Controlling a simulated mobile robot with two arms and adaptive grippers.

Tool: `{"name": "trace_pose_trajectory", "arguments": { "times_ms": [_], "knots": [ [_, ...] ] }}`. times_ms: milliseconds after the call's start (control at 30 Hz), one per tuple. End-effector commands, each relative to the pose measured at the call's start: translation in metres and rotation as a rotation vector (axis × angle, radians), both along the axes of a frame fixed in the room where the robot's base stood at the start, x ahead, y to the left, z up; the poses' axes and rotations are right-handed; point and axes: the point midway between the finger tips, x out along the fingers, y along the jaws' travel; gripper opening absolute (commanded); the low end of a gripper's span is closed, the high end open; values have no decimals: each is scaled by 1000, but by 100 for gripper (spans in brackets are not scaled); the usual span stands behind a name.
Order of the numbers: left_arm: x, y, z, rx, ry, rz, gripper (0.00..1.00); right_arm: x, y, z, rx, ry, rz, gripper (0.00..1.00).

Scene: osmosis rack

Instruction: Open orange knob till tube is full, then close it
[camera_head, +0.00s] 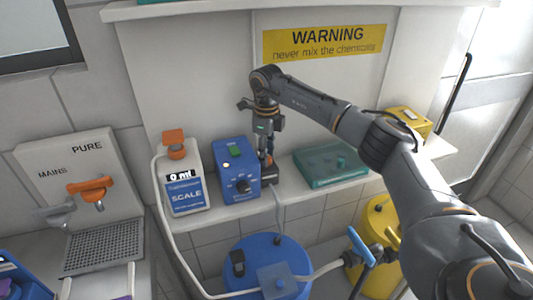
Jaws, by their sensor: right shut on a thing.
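My right gripper (267,160) reaches down from above, just right of the blue box. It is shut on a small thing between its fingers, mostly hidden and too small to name. Below it is a dark base with some orange (285,188). An orange tap handle (91,189) sits on the left panel marked PURE and MAINS, beside a grey one (54,214). Another orange part (174,143) tops the white scale (186,180), whose display reads 0 ml. I cannot make out a tube's fill level. My left gripper is not in view.
A blue box (237,167) with a dial and a teal box (330,164) stand on the shelf. Below are a blue barrel (245,246) with a white hose and a yellow barrel (381,217). A drain grate (104,248) lies under the taps.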

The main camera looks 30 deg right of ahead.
Motion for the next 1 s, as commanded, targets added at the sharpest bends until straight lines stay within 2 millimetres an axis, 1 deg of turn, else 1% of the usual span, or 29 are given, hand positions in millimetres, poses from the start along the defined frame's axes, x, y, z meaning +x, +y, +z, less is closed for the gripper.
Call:
{"name": "trace_pose_trajectory", "arguments": {
  "times_ms": [67,100,200,500,633,767,1000],
  "knots": [
    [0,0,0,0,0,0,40,0,0,0,0,0,0,0],
    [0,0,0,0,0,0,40,0,0,0,0,0,0,37],
    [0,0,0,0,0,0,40,0,0,0,0,0,1,54],
    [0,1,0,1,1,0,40,0,1,0,1,0,2,54],
    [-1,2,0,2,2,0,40,1,1,6,2,-1,3,54],
    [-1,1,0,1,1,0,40,1,1,22,2,-5,2,54],
    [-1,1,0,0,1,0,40,1,-1,59,1,-3,1,54]
  ]
}}
